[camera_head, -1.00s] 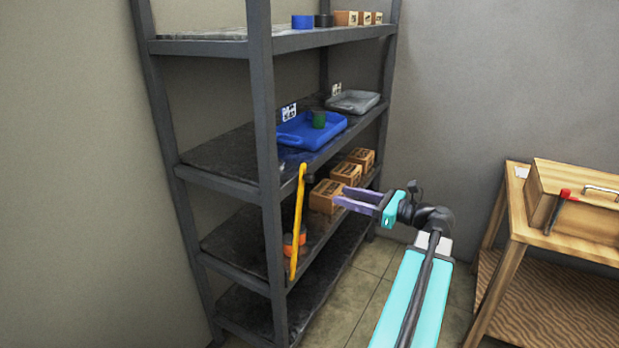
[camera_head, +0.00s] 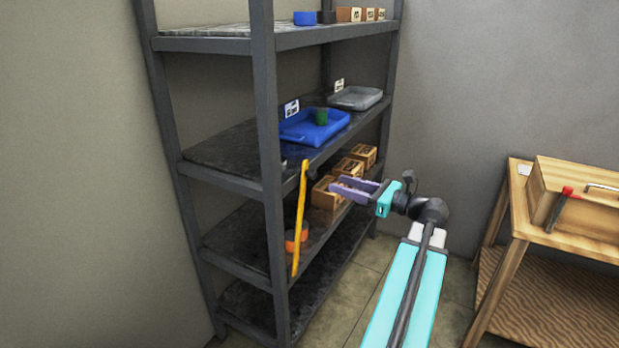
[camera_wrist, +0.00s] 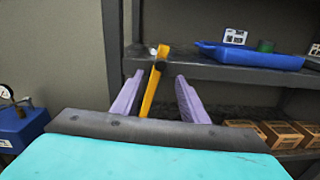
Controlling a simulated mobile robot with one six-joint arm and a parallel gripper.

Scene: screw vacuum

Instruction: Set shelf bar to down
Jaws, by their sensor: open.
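The yellow shelf bar (camera_head: 299,222) hangs nearly upright at the front of the shelf rack, from the edge of the middle shelf down past the shelf below. In the wrist view the bar (camera_wrist: 153,82) shows between the two purple fingers, farther off, with a dark knob near its top; its lower end is hidden behind my gripper. My gripper (camera_head: 353,190) is open and empty, to the right of the bar in the head view and apart from it. In the wrist view my gripper (camera_wrist: 155,95) has its fingers spread either side of the bar's line.
The grey shelf rack (camera_head: 272,180) holds a blue tray (camera_head: 300,137) with a green cup, a grey tray (camera_head: 356,98), cardboard boxes (camera_head: 325,194) and an orange object (camera_head: 297,238). A wooden workbench (camera_head: 530,232) stands at right. Floor between is clear.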

